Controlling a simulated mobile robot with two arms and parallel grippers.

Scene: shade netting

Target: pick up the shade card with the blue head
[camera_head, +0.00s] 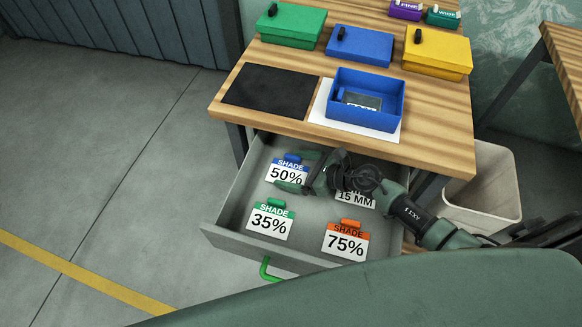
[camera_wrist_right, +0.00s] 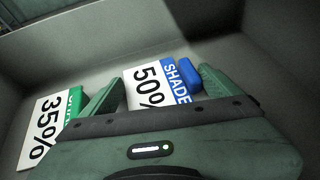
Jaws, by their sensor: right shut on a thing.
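The shade card with the blue head (camera_head: 283,173) reads "SHADE 50%" and is in the back left of the open drawer (camera_head: 225,212). My right gripper (camera_head: 294,170) reaches in from the right and is shut on this card, with one finger on each side of it. In the right wrist view the card (camera_wrist_right: 146,85) shows between the two fingers (camera_wrist_right: 160,92), its blue head near the right finger. I cannot tell whether the card is clear of the drawer floor. My left gripper is not in view.
The drawer also holds a green-headed 35% card (camera_head: 270,220), an orange-headed 75% card (camera_head: 346,240) and a partly hidden "15 MM" card (camera_head: 355,197). A blue open box (camera_head: 366,117) stands on the table (camera_head: 440,135) above. A pale bin (camera_head: 490,190) stands at right.

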